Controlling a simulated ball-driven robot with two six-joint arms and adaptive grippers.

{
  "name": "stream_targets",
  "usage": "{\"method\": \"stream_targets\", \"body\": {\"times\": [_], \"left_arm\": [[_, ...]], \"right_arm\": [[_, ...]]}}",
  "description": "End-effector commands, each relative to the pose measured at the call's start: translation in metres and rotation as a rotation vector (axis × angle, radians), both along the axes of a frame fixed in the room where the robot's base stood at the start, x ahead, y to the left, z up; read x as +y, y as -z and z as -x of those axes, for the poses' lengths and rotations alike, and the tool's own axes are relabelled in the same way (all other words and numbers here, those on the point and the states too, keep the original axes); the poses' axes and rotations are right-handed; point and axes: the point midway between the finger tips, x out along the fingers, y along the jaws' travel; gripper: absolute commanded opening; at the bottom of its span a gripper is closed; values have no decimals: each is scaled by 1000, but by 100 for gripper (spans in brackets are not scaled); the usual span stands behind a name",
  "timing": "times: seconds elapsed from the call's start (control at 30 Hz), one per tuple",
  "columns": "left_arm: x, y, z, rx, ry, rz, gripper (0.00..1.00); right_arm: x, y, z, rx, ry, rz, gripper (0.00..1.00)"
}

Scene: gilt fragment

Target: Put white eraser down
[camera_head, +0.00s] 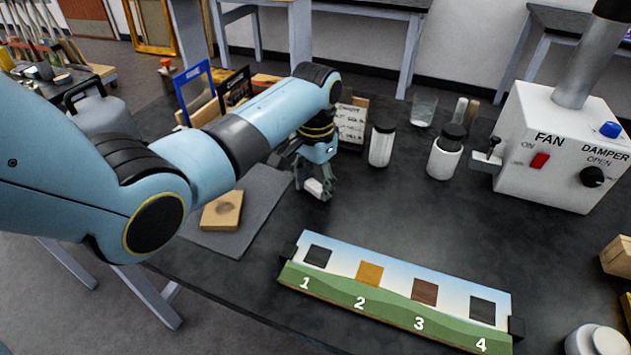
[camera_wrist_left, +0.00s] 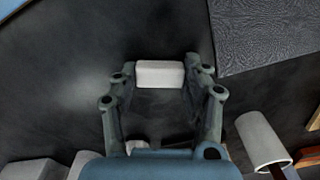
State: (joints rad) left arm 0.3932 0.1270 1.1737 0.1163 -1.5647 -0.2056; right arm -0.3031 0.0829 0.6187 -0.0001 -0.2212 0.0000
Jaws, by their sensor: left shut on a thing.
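The white eraser (camera_head: 315,187) is between the fingertips of my left gripper (camera_head: 316,190), above the dark tabletop in the head view. In the left wrist view the white eraser (camera_wrist_left: 160,73) is a small white block gripped between the two fingers of my left gripper (camera_wrist_left: 160,80). The left gripper is shut on it. I cannot tell how far the eraser is from the table surface. My right gripper is not in view.
A numbered board (camera_head: 395,290) with four colour squares lies in front. A grey mat (camera_head: 262,205) with a tan block (camera_head: 222,210) lies left of the gripper. White jars (camera_head: 381,147) and the fan box (camera_head: 560,145) stand behind and right. Bare table lies right of the gripper.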

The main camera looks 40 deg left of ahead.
Motion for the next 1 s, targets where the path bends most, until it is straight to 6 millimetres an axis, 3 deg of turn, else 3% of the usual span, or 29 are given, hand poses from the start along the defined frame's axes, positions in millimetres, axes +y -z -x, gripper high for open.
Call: {"method": "stream_targets", "body": {"times": [0.03,0.07,0.2,0.57,1.0], "left_arm": [[0,2,0,1,0,0,16],[0,2,0,0,0,0,50],[0,1,0,0,0,0,69],[0,-5,0,-1,0,0,70],[0,-93,-1,-3,0,-1,70]], "right_arm": [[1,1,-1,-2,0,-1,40],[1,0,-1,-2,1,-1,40],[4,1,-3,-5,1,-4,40],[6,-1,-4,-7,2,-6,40],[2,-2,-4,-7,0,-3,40]]}}
